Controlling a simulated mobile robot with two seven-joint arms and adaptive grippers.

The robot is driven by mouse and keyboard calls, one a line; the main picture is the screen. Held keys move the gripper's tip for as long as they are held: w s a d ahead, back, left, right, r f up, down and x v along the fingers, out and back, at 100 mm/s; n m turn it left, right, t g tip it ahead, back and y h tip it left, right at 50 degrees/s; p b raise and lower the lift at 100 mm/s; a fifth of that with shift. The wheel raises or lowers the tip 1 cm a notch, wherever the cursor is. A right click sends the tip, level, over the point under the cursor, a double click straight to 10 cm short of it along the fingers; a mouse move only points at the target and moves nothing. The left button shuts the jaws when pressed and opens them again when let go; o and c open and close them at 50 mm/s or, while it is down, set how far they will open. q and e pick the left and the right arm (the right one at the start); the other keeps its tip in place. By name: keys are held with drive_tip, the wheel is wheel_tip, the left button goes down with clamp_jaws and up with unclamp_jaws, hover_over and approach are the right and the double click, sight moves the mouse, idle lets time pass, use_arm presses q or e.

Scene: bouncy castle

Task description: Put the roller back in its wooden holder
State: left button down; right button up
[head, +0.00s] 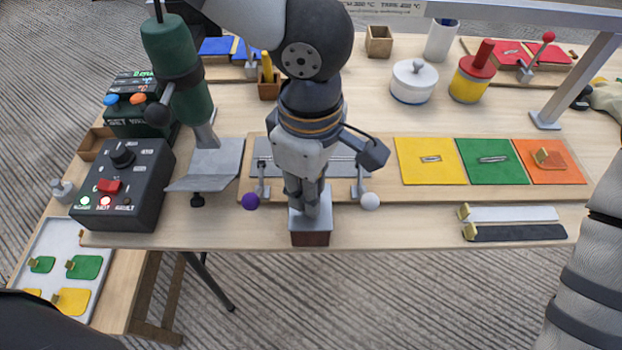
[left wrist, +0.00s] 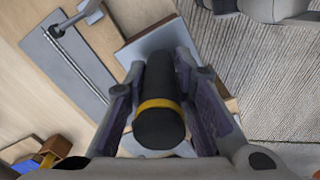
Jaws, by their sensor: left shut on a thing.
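My left gripper (head: 308,208) is shut on a thick black handle with a yellow band, seen end-on between the fingers in the left wrist view (left wrist: 160,115). Below it, at the table's front edge, is a grey-topped block with brown sides (head: 310,238); I cannot tell whether the handle is joined to it. No roller wheel shows clearly. A small open wooden holder (head: 379,42) stands empty-looking at the back. Another wooden holder (head: 268,86), back left, has a yellow stick in it. My right gripper is out of view.
A white lidded pot (head: 413,82) and yellow can (head: 470,85) stand back right. Yellow, green and orange mats lie right, with two strips in front. Bare tabletop shows between them and the pots.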

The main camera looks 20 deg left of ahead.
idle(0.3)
use_arm(q)
drive_tip(key=c, duration=0.6)
unclamp_jaws()
drive_tip(key=shift+c, duration=0.2)
drive_tip(key=shift+r, duration=3.95)
